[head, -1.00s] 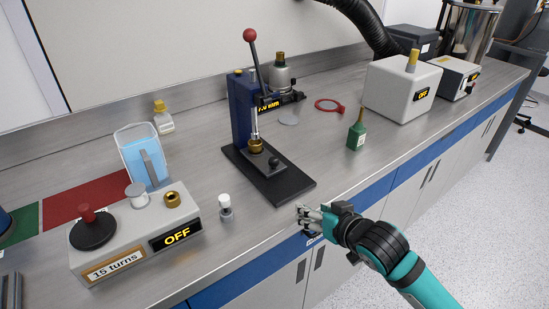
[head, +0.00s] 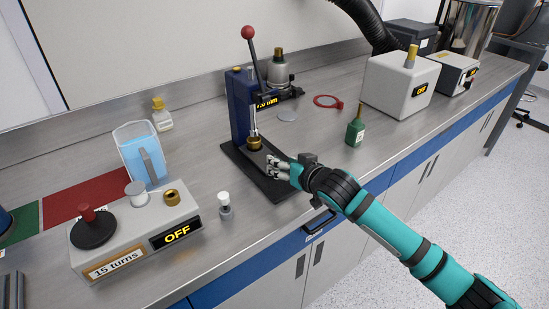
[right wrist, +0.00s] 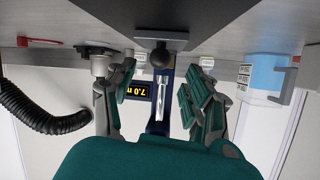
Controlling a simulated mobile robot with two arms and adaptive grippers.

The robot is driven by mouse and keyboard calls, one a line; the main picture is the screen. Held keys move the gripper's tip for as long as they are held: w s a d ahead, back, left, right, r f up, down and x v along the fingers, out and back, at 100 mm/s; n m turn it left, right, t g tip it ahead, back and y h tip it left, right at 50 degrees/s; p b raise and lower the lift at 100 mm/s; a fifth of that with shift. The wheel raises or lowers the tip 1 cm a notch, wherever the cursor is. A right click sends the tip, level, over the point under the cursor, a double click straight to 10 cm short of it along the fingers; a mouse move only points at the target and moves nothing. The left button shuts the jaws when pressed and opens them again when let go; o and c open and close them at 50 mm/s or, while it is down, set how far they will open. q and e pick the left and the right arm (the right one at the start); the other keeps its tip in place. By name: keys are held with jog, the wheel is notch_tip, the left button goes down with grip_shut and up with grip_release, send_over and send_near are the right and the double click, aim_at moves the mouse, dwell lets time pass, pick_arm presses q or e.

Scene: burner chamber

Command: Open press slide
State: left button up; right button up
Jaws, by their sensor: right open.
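The press (head: 241,108) is a blue column with a red-ball lever on a black base plate (head: 283,190). A brass cup (head: 254,143) sits at the foot of the column. My right gripper (head: 274,168) is open, low over the front part of the base. It hides the dark slide knob in the head view. The right wrist view is upside down; there the dark round knob (right wrist: 162,58) shows between the open fingers, with no clear contact. The press column (right wrist: 166,110) stands beyond it. My left gripper is in neither view.
A small white-capped vial (head: 224,207) and a grey control box (head: 140,235) reading OFF stand left of the press. A drawer handle (head: 319,222) is below the bench edge.

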jog(key=x, duration=0.5)
jog(key=shift+w+a+f, duration=0.1)
jog(key=shift+w+a, duration=0.05)
jog(key=shift+w, duration=0.15)
jog(key=shift+c, duration=0.2)
grip_shut()
